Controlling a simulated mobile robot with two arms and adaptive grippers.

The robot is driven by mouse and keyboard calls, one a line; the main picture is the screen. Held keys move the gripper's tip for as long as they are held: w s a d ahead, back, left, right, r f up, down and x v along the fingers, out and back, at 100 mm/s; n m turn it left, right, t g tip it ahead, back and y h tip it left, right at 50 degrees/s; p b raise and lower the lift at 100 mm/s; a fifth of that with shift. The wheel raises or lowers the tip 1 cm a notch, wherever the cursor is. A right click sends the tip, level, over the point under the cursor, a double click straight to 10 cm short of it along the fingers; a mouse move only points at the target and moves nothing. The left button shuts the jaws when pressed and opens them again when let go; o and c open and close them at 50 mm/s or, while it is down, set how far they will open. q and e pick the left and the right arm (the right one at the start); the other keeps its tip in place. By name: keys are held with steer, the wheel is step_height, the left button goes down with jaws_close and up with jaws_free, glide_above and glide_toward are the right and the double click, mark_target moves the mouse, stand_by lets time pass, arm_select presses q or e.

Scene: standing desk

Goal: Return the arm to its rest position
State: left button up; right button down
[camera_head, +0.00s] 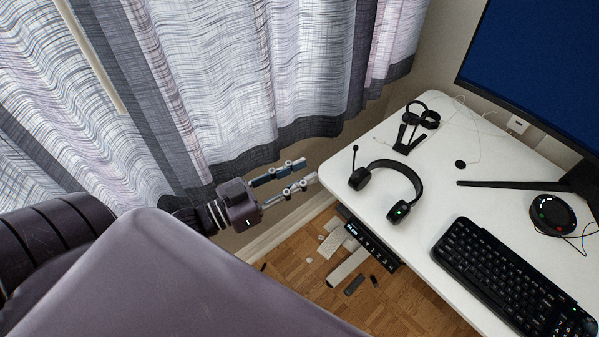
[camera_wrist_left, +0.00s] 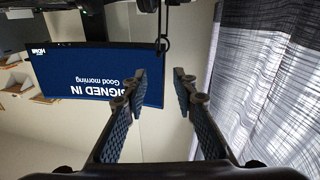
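My left arm comes in from the left in the head view. Its gripper (camera_head: 304,172) is beside the desk's left corner, in front of the curtain and apart from the desk. Its two fingers are spread with nothing between them. The left wrist view shows the same open, empty gripper (camera_wrist_left: 158,82), with a monitor screen appearing upside down beyond it. My right gripper shows in neither view.
The white desk (camera_head: 440,185) holds a headset (camera_head: 412,182), a black stand (camera_head: 408,132), a keyboard (camera_head: 505,270), a round speaker-like device (camera_head: 552,214) and a monitor (camera_head: 550,65). A curtain (camera_head: 230,80) hangs close behind the gripper. Small items lie on the floor below.

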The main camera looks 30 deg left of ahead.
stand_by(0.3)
arm_select(q)
steer(key=a+f+n+g+y, duration=0.1)
steer(key=a+f+y, duration=0.25)
steer(key=f, duration=0.55)
steer(key=a+f+n+g+y, duration=0.1)
steer(key=a+f+y, duration=0.1)
steer(key=a+f, duration=0.5)
steer(key=s+f+n+g+y, duration=0.15)
steer(key=s+f, duration=0.25)
steer(key=f, duration=0.6)
steer(key=s+f+m+g+y, duration=0.1)
steer(key=s+f+g, duration=0.25)
steer(key=f, duration=0.65)
steer(key=s+d+f+g, duration=0.4)
steer(key=s+f, duration=0.6)
steer(key=s, duration=0.3)
steer(key=s+d+f+g+y, duration=0.1)
steer(key=s+d+f+g, duration=0.3)
steer(key=s+f, duration=0.5)
steer(key=s+d, duration=0.1)
steer(key=s, duration=0.4)
steer(key=shift+d+f, duration=0.25)
steer(key=shift+f, duration=0.15)
